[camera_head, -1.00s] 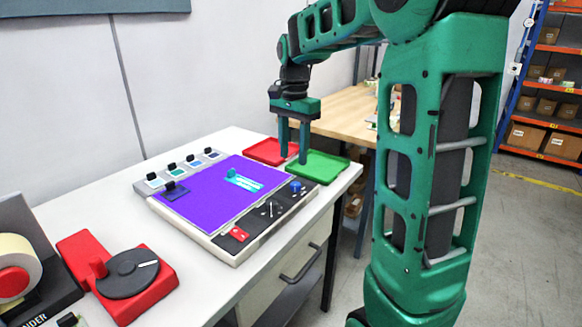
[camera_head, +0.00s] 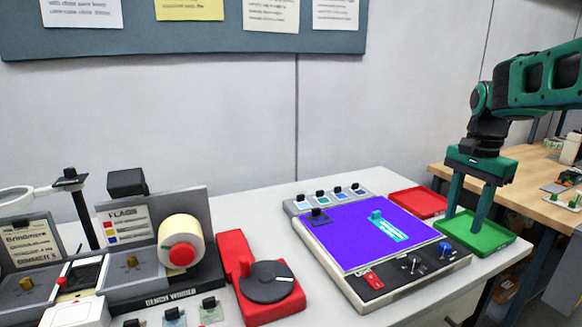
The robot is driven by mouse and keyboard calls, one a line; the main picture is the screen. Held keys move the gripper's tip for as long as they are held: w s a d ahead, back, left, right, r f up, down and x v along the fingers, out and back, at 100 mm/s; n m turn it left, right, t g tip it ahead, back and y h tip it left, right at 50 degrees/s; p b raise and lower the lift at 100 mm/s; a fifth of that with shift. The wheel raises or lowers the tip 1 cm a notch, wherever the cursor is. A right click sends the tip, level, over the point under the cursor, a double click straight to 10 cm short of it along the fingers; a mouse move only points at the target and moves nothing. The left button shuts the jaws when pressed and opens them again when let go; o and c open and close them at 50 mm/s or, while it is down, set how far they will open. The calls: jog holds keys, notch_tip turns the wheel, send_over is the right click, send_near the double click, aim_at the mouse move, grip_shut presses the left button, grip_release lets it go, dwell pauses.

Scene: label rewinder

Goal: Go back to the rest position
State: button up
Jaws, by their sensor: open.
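My gripper (camera_head: 467,222) points down at the right of the head view, its two green fingers apart with nothing seen between them. The fingertips are over or in front of the green tray (camera_head: 492,241); I cannot tell whether they touch it. The red tray (camera_head: 420,202) is just left of and behind the green one. The purple-topped panel (camera_head: 365,235) lies to the left of the gripper, with a small teal piece (camera_head: 388,227) on its surface.
A red base with a dark dial (camera_head: 265,282) stands left of the panel. The label rewinder (camera_head: 181,250) with its cream roll is farther left, beside a flag stand and a magnifier. A wooden table (camera_head: 535,180) is behind at right. A wall board (camera_head: 200,30) hangs above.

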jog(key=s+a+f+n, duration=0.1)
jog(key=s+f+n, duration=0.2)
jog(key=s, duration=0.9)
jog(key=s+f+n, duration=0.4)
jog(key=s+f, duration=0.3)
jog(key=s, duration=0.6)
jog(key=shift+a+f, duration=0.2)
jog(key=shift+a, duration=0.2)
jog(key=shift+s, duration=0.1)
jog(key=shift+w+f, duration=0.25)
jog(key=shift+w, duration=0.35)
